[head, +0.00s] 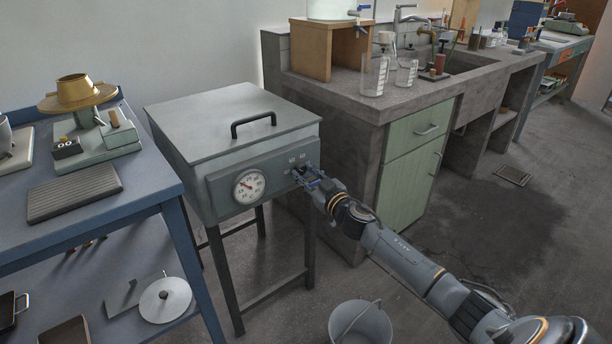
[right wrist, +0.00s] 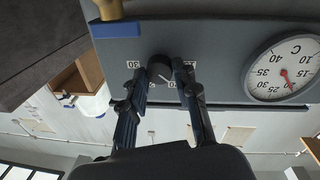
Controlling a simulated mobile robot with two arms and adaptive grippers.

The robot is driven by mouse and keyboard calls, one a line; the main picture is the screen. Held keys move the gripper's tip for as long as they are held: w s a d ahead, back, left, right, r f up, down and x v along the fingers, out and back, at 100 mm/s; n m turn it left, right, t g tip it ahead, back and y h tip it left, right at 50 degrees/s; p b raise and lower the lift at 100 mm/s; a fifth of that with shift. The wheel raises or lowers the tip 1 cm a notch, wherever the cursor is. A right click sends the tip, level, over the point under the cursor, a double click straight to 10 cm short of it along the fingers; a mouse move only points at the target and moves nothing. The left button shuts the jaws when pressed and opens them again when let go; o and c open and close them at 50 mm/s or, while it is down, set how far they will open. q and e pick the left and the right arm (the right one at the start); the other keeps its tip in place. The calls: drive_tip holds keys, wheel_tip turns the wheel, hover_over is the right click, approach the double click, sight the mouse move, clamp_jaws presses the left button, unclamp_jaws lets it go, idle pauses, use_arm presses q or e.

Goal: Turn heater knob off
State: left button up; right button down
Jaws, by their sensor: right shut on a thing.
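The heater is a grey metal box (head: 215,130) on dark legs, with a handle on its lid and a front control panel (head: 222,196). A round dial (head: 249,187) with a red needle is on the panel; it also shows upside down in the right wrist view (right wrist: 284,70). The small dark heater knob (right wrist: 160,68) sits among number labels, with a pale pointer mark on it. My right gripper (head: 307,177) is at the panel's right end. In the right wrist view its fingers (right wrist: 160,76) are shut on the knob, one on each side. My left gripper is out of view.
A blue table (head: 130,196) with instruments stands left of the heater. A concrete bench (head: 345,98) with glassware (head: 374,76) and a green cabinet (head: 414,160) is close on the right. A grey bucket (head: 361,322) stands on the floor below my right arm.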

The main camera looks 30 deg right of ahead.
drive_tip(key=n, duration=0.4)
drive_tip(key=shift+f, duration=0.1)
drive_tip(key=n+b, duration=0.1)
drive_tip(key=n, duration=0.2)
drive_tip(key=shift+n+y, duration=0.4)
drive_tip(key=n+b, duration=0.1)
drive_tip(key=n, duration=0.4)
drive_tip(key=n+y+b, duration=0.1)
drive_tip(key=n, duration=0.4)
drive_tip(key=shift+d+f+n+y, duration=0.1)
drive_tip(key=shift+f+n+y, duration=0.05)
drive_tip(key=shift+n+y, duration=0.2)
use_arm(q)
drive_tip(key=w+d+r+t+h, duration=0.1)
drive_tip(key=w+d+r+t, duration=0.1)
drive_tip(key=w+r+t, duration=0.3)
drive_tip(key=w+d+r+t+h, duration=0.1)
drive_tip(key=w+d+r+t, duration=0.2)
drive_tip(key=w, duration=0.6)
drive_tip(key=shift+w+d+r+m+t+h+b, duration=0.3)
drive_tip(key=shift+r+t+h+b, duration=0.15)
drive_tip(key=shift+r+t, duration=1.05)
use_arm(e)
drive_tip(key=shift+n, duration=1.85)
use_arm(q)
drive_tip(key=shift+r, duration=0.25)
use_arm(e)
drive_tip(key=c, duration=1)
unclamp_jaws()
